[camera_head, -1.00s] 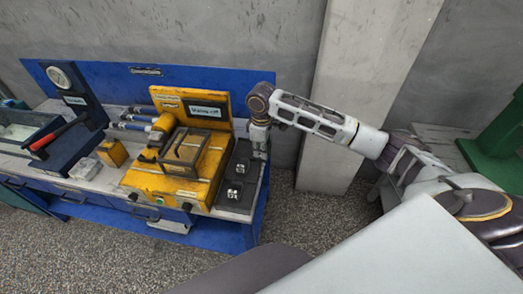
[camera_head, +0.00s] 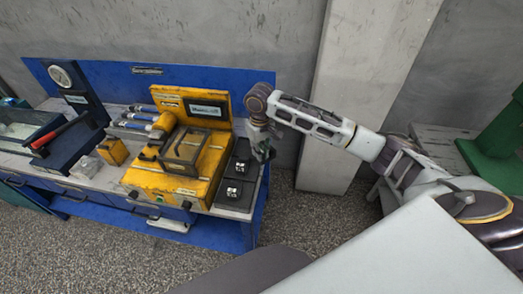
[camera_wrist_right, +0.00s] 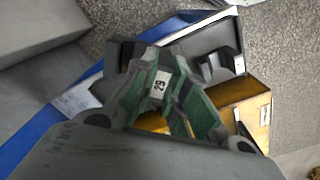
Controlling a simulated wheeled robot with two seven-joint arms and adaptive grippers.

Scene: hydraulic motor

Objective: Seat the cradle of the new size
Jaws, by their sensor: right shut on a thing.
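My right gripper (camera_head: 262,147) is at the right end of the bench, beside the two dark trays. In the right wrist view its green-padded fingers (camera_wrist_right: 166,100) are shut on a dark cradle (camera_wrist_right: 128,50). A white label, which seems to read 29, shows between the fingers. Whether this cradle touches the surface below cannot be told. Another dark cradle (camera_wrist_right: 228,58) sits on a tray beside it. In the head view the yellow test stand (camera_head: 180,178) has a clear-windowed guard (camera_head: 185,146) over its middle, which hides what lies beneath. My left gripper is out of view.
The near dark tray (camera_head: 233,192) and far dark tray (camera_head: 241,166) lie right of the yellow stand. Blue-grey cylinders (camera_head: 137,119), a small yellow block (camera_head: 112,150) and a red-handled press (camera_head: 62,133) stand to the left. A wall rises behind the blue back panel (camera_head: 225,80).

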